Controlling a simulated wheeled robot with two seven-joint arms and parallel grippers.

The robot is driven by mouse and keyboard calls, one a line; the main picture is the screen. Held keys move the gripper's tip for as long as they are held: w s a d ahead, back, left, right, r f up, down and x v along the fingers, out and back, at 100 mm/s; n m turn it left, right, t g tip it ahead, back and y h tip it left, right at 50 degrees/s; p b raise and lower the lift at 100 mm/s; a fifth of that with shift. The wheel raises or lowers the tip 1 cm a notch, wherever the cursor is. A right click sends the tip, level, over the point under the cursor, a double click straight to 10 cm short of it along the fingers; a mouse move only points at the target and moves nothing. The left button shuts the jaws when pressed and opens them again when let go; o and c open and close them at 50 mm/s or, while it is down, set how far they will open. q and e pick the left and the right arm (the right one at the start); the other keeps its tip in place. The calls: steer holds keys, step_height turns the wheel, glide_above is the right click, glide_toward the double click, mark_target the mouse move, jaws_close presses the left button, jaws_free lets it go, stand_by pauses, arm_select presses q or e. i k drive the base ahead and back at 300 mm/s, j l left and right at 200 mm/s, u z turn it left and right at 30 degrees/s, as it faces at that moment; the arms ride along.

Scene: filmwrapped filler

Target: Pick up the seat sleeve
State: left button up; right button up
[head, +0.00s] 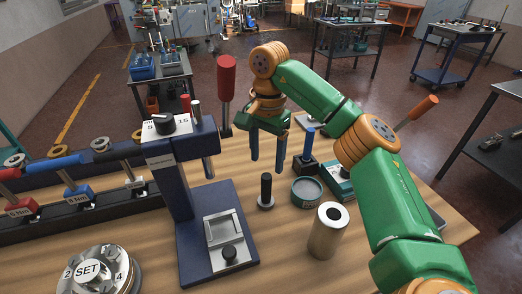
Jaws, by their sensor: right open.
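A silver-beige cylinder (325,238) with a dark round opening in its top stands upright on the wooden table, right of centre; it looks most like the seat sleeve, though no label shows. My right gripper (267,160) is open, its two dark blue fingers pointing down, with nothing visible between them. It hangs above the table, behind and to the left of the cylinder, apart from it. My left gripper is out of view.
A black post (266,189) and a round tin (307,191) stand close behind the cylinder. A blue-handled tool on a black base (305,166) stands further back. A dark blue press (175,178) with a red handle stands left. A SET dial (98,272) sits front left.

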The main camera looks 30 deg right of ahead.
mark_target(332, 220)
steer(key=k, duration=1.5)
